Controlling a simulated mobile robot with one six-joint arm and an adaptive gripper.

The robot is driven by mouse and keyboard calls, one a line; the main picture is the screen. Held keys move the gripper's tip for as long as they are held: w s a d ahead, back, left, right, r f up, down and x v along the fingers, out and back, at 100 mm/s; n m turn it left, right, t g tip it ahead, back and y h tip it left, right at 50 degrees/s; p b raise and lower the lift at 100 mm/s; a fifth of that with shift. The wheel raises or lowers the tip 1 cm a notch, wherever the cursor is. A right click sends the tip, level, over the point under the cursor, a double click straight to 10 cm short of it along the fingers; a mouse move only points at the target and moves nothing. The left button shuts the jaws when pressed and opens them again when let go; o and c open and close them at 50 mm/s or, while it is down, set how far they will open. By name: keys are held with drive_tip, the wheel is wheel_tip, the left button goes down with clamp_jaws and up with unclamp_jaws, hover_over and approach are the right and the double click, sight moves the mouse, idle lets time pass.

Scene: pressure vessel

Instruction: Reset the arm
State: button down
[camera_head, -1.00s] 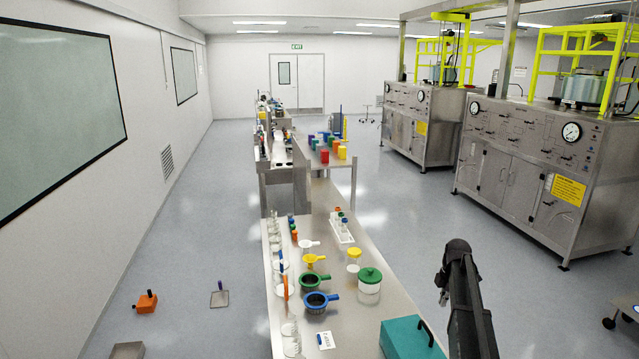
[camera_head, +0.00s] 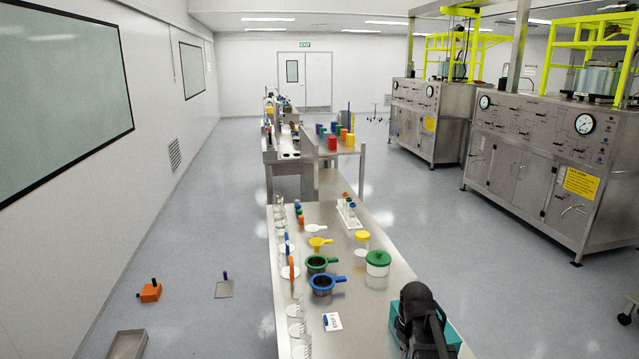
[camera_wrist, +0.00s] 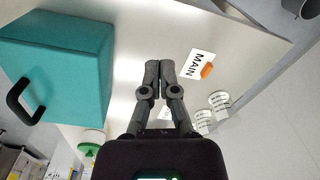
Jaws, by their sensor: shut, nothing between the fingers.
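My gripper (camera_wrist: 159,68) shows in the wrist view with its two dark fingers together and nothing between them. It is over the steel bench (camera_wrist: 150,25). In the head view my dark arm stands at the lower right, in front of the teal box, and the fingertips cannot be made out there. The teal box (camera_wrist: 75,55) with a black handle is left of the fingers in the wrist view. A white card marked MAIN (camera_wrist: 197,65) lies to their right, with an orange piece by it.
The long bench (camera_head: 345,270) carries green (camera_head: 317,264) and blue (camera_head: 323,283) handled cups, a green-lidded jar (camera_head: 377,263) and glass beakers (camera_head: 297,330) along its left edge. Steel cabinets (camera_head: 520,165) stand at the right. Open floor lies on both sides.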

drive_tip(key=s+a+f+m+b, duration=0.4)
drive_tip(key=s+a+m, duration=0.1)
drive_tip(key=s, duration=0.4)
drive_tip(key=shift+a+f+m, duration=0.25)
drive_tip(key=shift+f+m, duration=0.15)
drive_tip(key=shift+s, duration=0.1)
